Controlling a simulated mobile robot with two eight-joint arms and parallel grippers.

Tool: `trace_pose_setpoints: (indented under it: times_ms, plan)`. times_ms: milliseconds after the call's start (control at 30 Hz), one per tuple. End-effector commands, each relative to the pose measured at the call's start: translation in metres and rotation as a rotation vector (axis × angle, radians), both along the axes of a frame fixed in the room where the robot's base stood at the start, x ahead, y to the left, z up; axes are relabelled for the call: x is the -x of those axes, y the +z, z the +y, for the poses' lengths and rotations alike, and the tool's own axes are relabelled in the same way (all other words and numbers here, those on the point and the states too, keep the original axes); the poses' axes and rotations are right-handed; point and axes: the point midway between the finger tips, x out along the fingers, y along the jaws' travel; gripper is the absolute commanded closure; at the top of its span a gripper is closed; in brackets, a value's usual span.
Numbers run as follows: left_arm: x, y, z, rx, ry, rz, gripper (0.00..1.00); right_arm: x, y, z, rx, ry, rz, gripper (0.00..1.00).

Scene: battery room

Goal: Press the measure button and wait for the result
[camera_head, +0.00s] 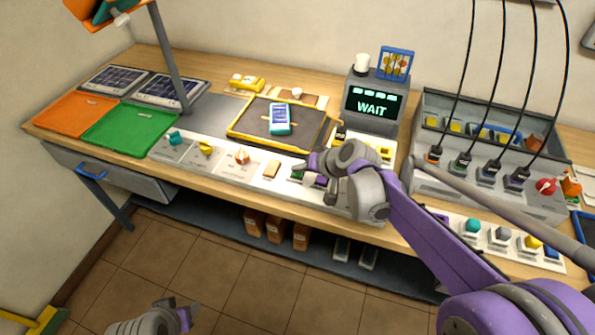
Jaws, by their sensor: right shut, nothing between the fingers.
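A grey instrument (374,104) at the back of the bench has a dark screen that reads WAIT in green letters. In front of it, on a black mat with a yellow border (250,138), lies a small device with a blue screen (280,118). My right gripper (308,171) is shut and empty, low over the bench's front strip, just in front of the mat. I cannot make out the measure button; the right gripper and wrist cover part of the strip. My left gripper (184,312) hangs low at the bottom left, over the floor, away from the bench.
An orange tray (75,113) and a green tray (130,131) lie at the left by two solar panels. Several small coloured parts line the front strip. A grey rack (430,170) with black cables stands at the right. A lamp post (170,60) rises at the left.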

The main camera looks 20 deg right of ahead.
Motion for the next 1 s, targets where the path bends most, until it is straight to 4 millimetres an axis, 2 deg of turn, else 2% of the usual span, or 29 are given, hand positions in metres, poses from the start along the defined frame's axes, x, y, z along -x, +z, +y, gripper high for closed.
trace_pose_setpoints:
  times_ms: [200,567,1000]
  plan:
    - [-0.002,0.010,0.000,0.000,0.000,-0.004,0.50,0.000,0.012,0.000,0.000,-0.001,-0.001,1.00]
    - [-0.002,0.011,0.000,0.000,0.000,-0.004,0.50,0.000,0.013,0.000,0.000,-0.001,-0.001,1.00]
    - [-0.011,0.045,0.000,0.000,0.000,-0.021,0.50,-0.001,0.054,0.000,0.000,0.000,-0.002,1.00]
